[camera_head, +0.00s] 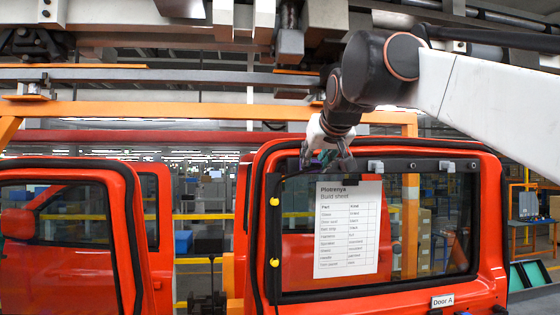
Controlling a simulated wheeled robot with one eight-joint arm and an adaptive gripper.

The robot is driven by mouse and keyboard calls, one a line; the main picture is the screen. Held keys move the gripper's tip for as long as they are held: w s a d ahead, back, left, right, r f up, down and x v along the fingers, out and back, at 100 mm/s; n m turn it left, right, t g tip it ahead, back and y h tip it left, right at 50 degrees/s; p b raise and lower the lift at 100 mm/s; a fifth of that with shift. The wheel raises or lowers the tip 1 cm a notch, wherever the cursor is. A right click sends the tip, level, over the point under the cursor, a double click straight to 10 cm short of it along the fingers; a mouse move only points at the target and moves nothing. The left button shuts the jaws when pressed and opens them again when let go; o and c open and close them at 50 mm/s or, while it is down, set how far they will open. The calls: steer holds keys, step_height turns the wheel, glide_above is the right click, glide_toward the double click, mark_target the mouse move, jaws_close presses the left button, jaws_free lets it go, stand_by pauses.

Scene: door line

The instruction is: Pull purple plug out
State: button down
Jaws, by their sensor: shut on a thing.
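My gripper (328,162) is at the upper left of the window frame on the red door labelled Door A (490,235). It reaches down from the arm, and its fingers are closed at the frame's dark top bar (425,166). The purple plug is hidden or too small to make out between the fingers, so I cannot tell whether it is still seated in the door.
A build sheet (347,229) hangs in the window. Grey clips (375,166) sit on the top bar, and yellow plugs (274,203) on the left edge. Another red door (75,240) stands left. An orange beam (200,109) runs behind my arm.

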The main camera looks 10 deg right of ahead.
mark_target(316, 169)
steer(key=shift+s, duration=2.85)
steer(key=s+f+b, duration=0.7)
steer(key=s+f, duration=0.5)
steer(key=shift+b, duration=0.35)
steer(key=shift+w, duration=0.1)
